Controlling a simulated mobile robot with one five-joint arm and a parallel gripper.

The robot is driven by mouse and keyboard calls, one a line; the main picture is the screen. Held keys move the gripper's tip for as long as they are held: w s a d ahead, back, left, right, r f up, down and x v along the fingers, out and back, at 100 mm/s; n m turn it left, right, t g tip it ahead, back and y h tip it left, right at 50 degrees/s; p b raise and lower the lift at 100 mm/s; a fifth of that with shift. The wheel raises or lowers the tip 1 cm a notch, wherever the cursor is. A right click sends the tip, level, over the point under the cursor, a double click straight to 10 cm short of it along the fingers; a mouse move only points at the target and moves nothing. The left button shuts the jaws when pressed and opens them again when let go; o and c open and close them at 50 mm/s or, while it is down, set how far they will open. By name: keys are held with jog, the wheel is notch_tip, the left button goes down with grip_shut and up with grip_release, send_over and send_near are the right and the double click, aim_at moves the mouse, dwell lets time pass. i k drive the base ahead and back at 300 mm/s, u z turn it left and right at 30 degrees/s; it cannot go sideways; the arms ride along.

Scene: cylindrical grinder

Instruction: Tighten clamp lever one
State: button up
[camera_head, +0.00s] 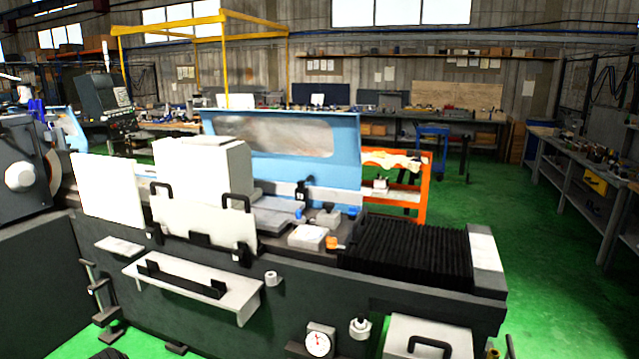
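The cylindrical grinder (330,290) fills the lower middle of the view, with its long dark bed running left to right. Small fittings sit on its table right of the centre, among them an orange knob (333,243) and small blue parts (352,211). I cannot tell which fitting is clamp lever one, or whether it shows here at all. My gripper is not in view.
A pale blue guard (285,130) with a window stands behind the table. Black bellows (405,245) cover the bed's right end. A white shelf (195,283) juts from the front. An orange cart (425,190) stands behind. Green floor (555,270) is clear at right, before a workbench (590,190).

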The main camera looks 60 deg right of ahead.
aim_at(307, 181)
jog(key=z, duration=0.15)
jog(key=k, duration=0.1)
jog(key=z, duration=0.65)
jog(key=i, duration=0.65)
jog(key=u, duration=0.05)
